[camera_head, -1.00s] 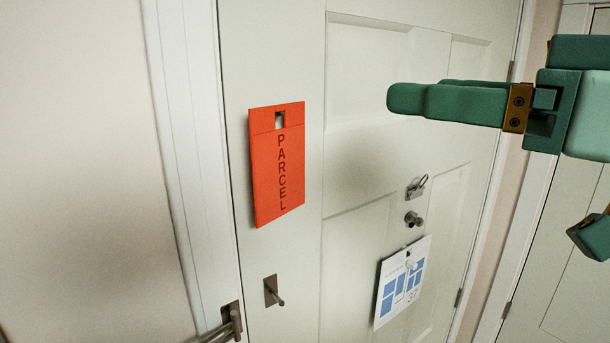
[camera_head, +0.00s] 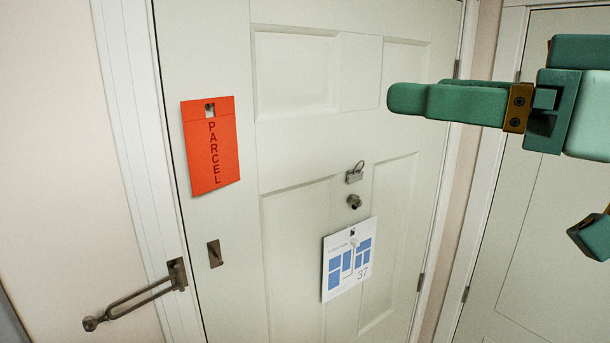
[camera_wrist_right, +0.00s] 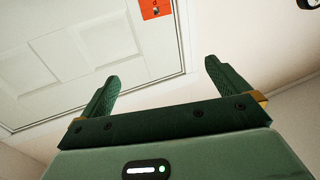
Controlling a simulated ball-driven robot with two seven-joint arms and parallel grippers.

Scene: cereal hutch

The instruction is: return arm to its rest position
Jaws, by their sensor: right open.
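My right gripper (camera_head: 395,100) is green and reaches in from the right, in front of the pale door, touching nothing that I can see. In the right wrist view its two fingers (camera_wrist_right: 160,80) stand wide apart with nothing between them. Part of my right arm shows at the right edge of the head view. My left gripper is not in view.
A pale panelled door (camera_head: 295,160) carries a red PARCEL tag (camera_head: 210,150), a white-and-blue card marked 37 (camera_head: 348,262), a small latch (camera_head: 354,173) and a knob (camera_head: 354,201). A swing-bar guard (camera_head: 135,298) juts out at lower left. A second door (camera_head: 545,230) is at right.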

